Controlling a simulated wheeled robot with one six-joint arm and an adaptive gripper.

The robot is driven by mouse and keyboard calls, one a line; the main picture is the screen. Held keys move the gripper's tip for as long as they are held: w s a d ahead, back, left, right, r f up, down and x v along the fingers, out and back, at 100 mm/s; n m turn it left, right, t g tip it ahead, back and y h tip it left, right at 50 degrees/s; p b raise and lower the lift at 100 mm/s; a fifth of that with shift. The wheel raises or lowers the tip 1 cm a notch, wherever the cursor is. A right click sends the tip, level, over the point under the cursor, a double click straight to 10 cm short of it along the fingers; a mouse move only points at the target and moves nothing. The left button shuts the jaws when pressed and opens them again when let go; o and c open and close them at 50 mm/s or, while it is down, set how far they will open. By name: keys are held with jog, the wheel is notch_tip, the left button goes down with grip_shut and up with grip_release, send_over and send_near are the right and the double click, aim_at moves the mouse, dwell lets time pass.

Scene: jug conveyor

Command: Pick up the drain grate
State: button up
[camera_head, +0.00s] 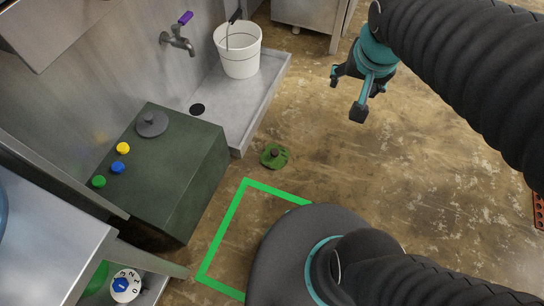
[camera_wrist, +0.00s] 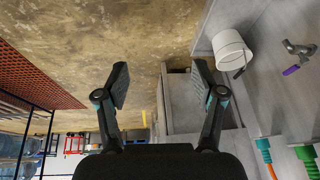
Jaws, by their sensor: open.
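Two round pieces with a knob show in the head view, and I cannot tell for sure which is the drain grate. A grey disc (camera_head: 152,124) lies on top of the dark green box. A green disc (camera_head: 273,157) with a dark knob lies on the floor, right of the box. A dark drain hole (camera_head: 197,109) is in the sink basin floor. My gripper (camera_head: 347,93) is open and empty, above the floor at the upper right, apart from both discs. In the wrist view its spread fingers (camera_wrist: 160,86) hold nothing, and I make out neither disc there.
The green box (camera_head: 181,166) carries yellow, blue and green buttons. A green outline (camera_head: 221,232) marks the floor. The floor under my gripper is clear.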

jog(key=w+a+f+m+g, duration=0.1)
jog(key=w+a+f+m, duration=0.3)
jog(key=w+f, duration=0.7)
jog(key=m+g+h+b, duration=0.1)
jog(key=m+g+b, duration=0.15)
jog(key=m, duration=0.35)
send_over(275, 152)
notch_tip(275, 152, down, 28)
jog(key=f, duration=0.1)
jog(key=shift+m+g, duration=0.25)
jog(key=shift+m, duration=0.45)
jog(key=f, duration=1.7)
jog(key=shift+s+a+f, duration=0.25)
jog(key=shift+s+a, duration=0.1)
jog(key=shift+s, duration=0.05)
jog(key=shift+w+d+f, duration=0.1)
jog(key=shift+w+f, duration=0.05)
jog(key=shift+f, duration=0.85)
jog(key=shift+w+d+f, duration=0.15)
jog(key=shift+w+f, duration=0.05)
jog(key=shift+f, duration=0.75)
jog(key=shift+w+d+f, duration=0.1)
jog(key=shift+w+f, duration=0.05)
jog(key=shift+f, duration=0.85)
grip_shut()
